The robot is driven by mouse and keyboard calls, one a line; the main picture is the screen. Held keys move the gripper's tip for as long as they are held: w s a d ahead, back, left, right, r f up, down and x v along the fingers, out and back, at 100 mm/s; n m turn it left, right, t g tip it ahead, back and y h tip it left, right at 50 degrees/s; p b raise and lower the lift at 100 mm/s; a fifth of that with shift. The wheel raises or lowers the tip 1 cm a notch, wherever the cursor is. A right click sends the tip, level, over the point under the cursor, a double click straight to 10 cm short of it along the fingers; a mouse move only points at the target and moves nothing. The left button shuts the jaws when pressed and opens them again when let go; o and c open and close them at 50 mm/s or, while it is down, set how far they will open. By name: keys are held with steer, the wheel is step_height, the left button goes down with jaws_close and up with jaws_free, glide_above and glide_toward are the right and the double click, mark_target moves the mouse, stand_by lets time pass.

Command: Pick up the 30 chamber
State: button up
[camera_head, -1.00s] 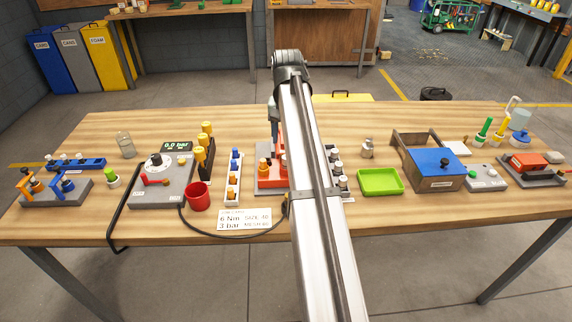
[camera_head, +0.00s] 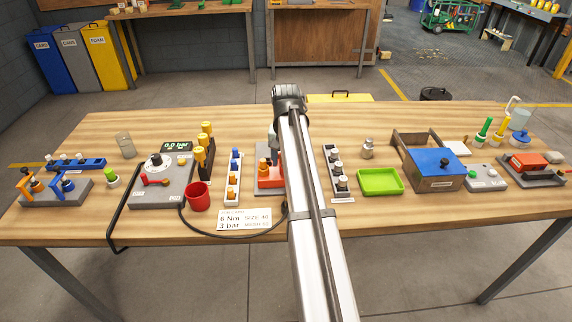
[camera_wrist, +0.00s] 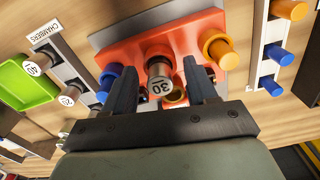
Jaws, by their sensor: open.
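The 30 chamber (camera_wrist: 160,82), a short metal cylinder with a white end marked 30, stands upright at the orange fixture in the wrist view. My gripper (camera_wrist: 160,68) is open, with one dark finger on each side of the chamber; I see a gap on both sides. In the head view my arm hides the chamber and most of the gripper. The orange fixture (camera_wrist: 185,38) also shows in the head view (camera_head: 268,178), partly behind my arm.
A brass part (camera_wrist: 176,96) sits close beside the chamber, and an orange ring (camera_wrist: 218,48) stands on the fixture's right. The chamber rack (camera_head: 338,172) with other chambers and a green tray (camera_head: 380,182) lie to the right. A rack of blue and orange pieces (camera_head: 234,178) stands left.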

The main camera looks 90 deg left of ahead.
steer(key=shift+c, duration=0.3)
jaws_close()
steer(key=shift+r, duration=0.15)
